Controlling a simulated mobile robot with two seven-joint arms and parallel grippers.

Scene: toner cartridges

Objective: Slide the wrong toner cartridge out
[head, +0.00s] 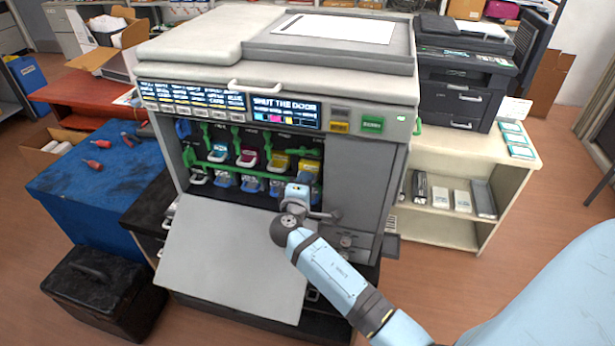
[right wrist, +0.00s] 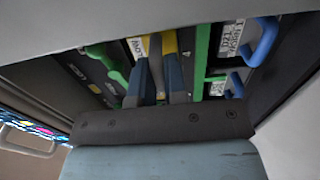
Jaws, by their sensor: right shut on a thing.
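The printer (head: 190,40) has its front flap (head: 235,255) folded down, baring a row of cartridges. From the left they show cyan (head: 218,152), magenta (head: 247,158) and yellow (head: 279,161), with another yellow-faced cartridge (head: 308,166) at the right end. My right gripper (head: 299,192) is at the right end of the row, just below that last cartridge. In the right wrist view its fingers (right wrist: 158,82) are shut on a yellow-faced cartridge (right wrist: 169,42), probably the right-end one. The grip point is mostly hidden. My left gripper is out of view.
Green levers (head: 237,140) hang above the cartridges, and a blue handle (right wrist: 265,42) is close to my right gripper. The printer screen (head: 285,108) reads "SHUT THE DOOR". A blue-topped table (head: 90,185) has free room at left; a cream shelf (head: 465,160) stands at right.

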